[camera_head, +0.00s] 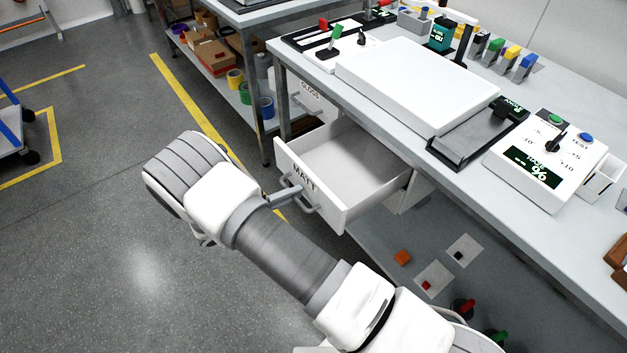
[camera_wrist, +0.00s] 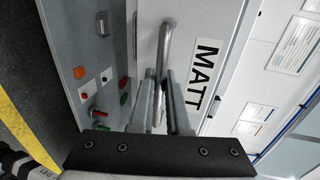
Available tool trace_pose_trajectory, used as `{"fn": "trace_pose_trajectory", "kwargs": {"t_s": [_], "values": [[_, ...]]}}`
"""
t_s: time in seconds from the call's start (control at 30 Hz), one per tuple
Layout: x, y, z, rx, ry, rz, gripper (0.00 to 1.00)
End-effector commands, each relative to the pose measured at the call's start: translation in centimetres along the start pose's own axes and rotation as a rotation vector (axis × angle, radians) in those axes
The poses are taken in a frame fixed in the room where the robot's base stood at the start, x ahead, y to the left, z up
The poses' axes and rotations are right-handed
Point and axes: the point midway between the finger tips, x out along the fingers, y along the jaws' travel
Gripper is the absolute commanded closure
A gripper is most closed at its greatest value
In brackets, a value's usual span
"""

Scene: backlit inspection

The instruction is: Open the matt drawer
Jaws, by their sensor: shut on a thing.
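The white drawer labelled MATT (camera_head: 308,190) is pulled well out from under the bench, and its inside looks empty. Its grey bar handle (camera_head: 301,196) is on the front face. My gripper (camera_head: 287,195) is at the handle and shut on it. In the wrist view the drawer front with its MATT label (camera_wrist: 205,75) shows close by, and the handle (camera_wrist: 166,45) runs between the two fingers of my gripper (camera_wrist: 162,95). The fingertips are partly hidden in the head view by my wrist.
A second drawer labelled GLOSS (camera_head: 311,90) sits behind, closed. The bench top (camera_head: 455,190) carries a white light panel (camera_head: 415,85) and a meter box (camera_head: 545,160). A lower shelf (camera_head: 400,235) holds small coloured pieces. The floor (camera_head: 90,230) at left is open.

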Motion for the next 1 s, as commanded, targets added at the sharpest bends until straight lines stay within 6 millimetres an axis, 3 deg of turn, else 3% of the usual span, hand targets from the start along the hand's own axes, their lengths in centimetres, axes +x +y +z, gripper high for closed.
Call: {"fn": "trace_pose_trajectory", "kwargs": {"t_s": [0.2,0.63,0.67,0.7,1.0], "values": [[-2.3,0.5,0.0,0.0,0.001,0.0,1.0],[-2.8,0.6,0.0,0.0,0.001,0.0,1.0],[-2.7,0.6,0.0,0.0,0.001,0.0,0.82],[-2.7,0.6,0.0,0.0,0.001,0.0,0.74],[-2.8,0.6,0.0,0.001,0.0,0.0,0.73]]}}
